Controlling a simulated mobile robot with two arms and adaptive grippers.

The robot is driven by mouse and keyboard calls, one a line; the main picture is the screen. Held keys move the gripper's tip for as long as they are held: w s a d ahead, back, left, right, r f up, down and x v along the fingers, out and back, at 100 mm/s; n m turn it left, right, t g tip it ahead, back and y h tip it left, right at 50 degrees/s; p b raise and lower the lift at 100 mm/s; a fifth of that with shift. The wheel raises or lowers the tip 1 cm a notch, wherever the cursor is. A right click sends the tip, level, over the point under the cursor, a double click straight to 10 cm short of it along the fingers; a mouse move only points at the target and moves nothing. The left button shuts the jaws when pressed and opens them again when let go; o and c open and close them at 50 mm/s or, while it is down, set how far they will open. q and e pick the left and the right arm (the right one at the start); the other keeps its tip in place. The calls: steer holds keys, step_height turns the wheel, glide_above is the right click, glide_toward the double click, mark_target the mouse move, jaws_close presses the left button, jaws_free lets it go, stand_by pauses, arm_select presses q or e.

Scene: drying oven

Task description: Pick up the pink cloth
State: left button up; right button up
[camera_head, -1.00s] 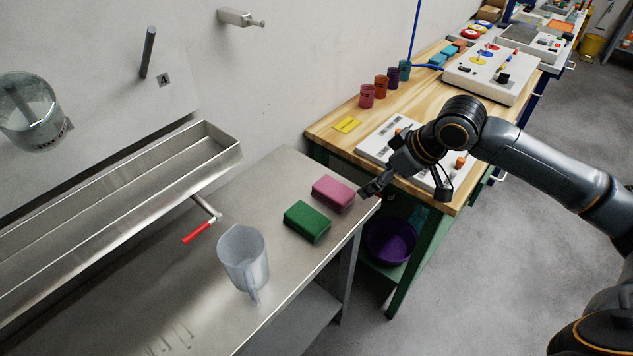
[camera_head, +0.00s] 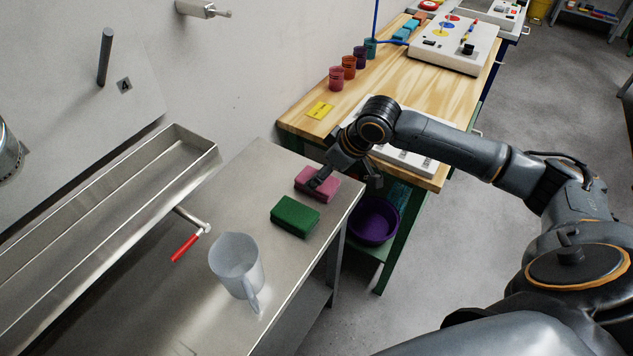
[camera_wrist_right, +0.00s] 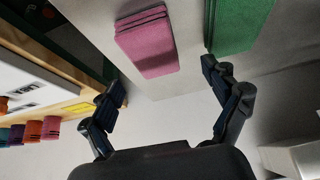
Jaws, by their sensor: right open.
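The pink cloth (camera_head: 325,188) is a folded block lying on the metal table near its far right corner. It also shows in the right wrist view (camera_wrist_right: 148,45), ahead of and between the open fingers. The green cloth (camera_head: 296,216) lies just in front of it, and shows at the upper right of the wrist view (camera_wrist_right: 238,25). My right gripper (camera_head: 318,180) is over the pink cloth in the head view and covers part of it. In the wrist view the right gripper (camera_wrist_right: 170,98) is open and empty, with the cloth apart from its fingers. My left gripper is not in view.
A clear jug (camera_head: 236,266) stands on the metal table (camera_head: 165,290). A metal trough (camera_head: 110,215) and a red-handled lever (camera_head: 187,246) are to the left. A wooden bench (camera_head: 300,122) with several colored cups adjoins behind. A purple bowl (camera_head: 374,220) sits below it.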

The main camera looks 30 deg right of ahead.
steer(key=shift+w+f, duration=0.1)
steer(key=shift+f, duration=0.25)
steer(key=x, duration=0.3)
steer(key=shift+d+f+p, duration=0.2)
steer(key=shift+f+p, duration=0.2)
steer(key=shift+w+a+f, duration=0.1)
steer(key=shift+w+f, duration=0.15)
steer(key=shift+f, duration=0.15)
arm_select(q)
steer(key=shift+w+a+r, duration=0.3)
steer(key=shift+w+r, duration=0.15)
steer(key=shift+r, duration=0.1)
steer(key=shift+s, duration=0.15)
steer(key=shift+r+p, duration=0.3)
steer(key=shift+p, duration=0.05)
arm_select(e)
steer(key=shift+f, duration=0.2)
steer(key=c, duration=1.2)
